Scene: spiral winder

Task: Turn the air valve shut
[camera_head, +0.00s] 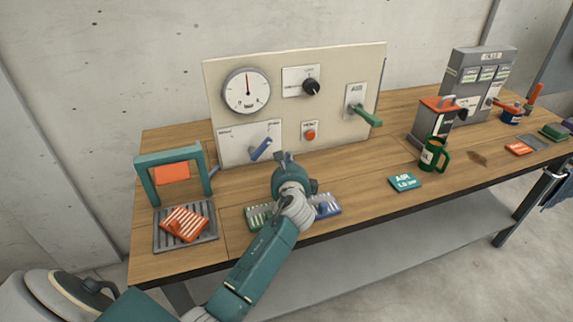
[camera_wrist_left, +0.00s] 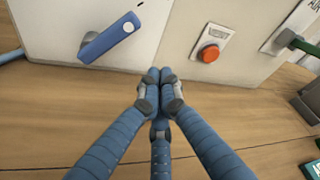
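The air valve has a green lever handle (camera_head: 367,116) on a white plate marked AIR (camera_head: 354,94), on the right side of the beige upright panel. The handle points out to the lower right. In the left wrist view, part of the green handle (camera_wrist_left: 300,42) shows at the right edge, cut off by the frame. My left gripper (camera_head: 282,157) is in front of the panel's lower middle, left of and below the valve, and apart from it. In the left wrist view its fingertips (camera_wrist_left: 160,76) are together with nothing between them. My right gripper is not in view.
The panel (camera_head: 300,60) also carries a gauge (camera_head: 247,91), a black knob (camera_head: 311,87), a red button (camera_head: 310,134) and a blue lever (camera_head: 261,149). Bench space below the valve is clear.

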